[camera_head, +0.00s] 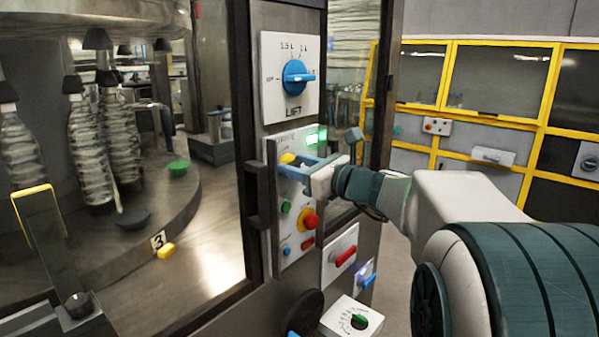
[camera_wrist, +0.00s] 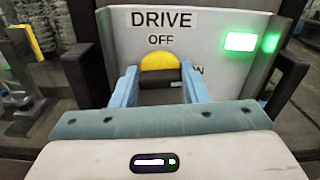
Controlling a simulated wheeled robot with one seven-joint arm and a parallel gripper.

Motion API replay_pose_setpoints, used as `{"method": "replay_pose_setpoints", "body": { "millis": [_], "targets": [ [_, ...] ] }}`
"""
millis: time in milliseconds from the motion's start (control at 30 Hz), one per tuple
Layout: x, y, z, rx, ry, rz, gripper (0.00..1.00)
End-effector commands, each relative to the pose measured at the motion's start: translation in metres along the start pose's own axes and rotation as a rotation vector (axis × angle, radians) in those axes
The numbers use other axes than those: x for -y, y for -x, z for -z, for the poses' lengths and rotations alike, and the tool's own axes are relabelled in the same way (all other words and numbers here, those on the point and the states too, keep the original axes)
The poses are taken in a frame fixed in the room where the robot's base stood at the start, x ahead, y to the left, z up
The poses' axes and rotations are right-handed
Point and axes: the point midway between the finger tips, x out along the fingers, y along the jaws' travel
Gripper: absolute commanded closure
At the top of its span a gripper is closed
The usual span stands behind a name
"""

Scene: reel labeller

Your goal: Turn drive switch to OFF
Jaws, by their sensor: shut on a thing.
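The drive switch is a round yellow knob (camera_head: 288,158) on the white control panel, under green lights. In the wrist view the yellow knob (camera_wrist: 160,62) has a dark bar across its front, below the words DRIVE and OFF. My gripper (camera_wrist: 160,80) has its light blue fingers on either side of the bar, shut on it. The bar looks about level, not pointing up at OFF. In the head view my gripper (camera_head: 292,167) reaches the knob from the right. The lower part of the switch and most of a label to its right are hidden.
Above is a blue LIFT knob (camera_head: 294,77). Below are a green button (camera_head: 286,207), a red emergency button (camera_head: 310,219) on yellow, and a red-handled switch (camera_head: 345,257). A dark handle (camera_head: 260,209) stands left of the panel. Green lights (camera_head: 316,138) glow beside the drive label.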

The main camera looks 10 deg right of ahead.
Motion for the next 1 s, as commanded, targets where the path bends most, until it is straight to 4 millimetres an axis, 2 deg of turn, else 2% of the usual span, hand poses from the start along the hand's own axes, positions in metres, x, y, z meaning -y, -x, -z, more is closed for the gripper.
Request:
{"method": "replay_pose_setpoints", "body": {
  "millis": [167, 1000],
  "targets": [
    [-0.0016, -0.0002, 0.0067, 0.002, 0.140, 0.001, 0.82],
    [-0.0044, -0.0002, 0.0091, 0.001, 0.935, 0.002, 0.82]
  ]
}}
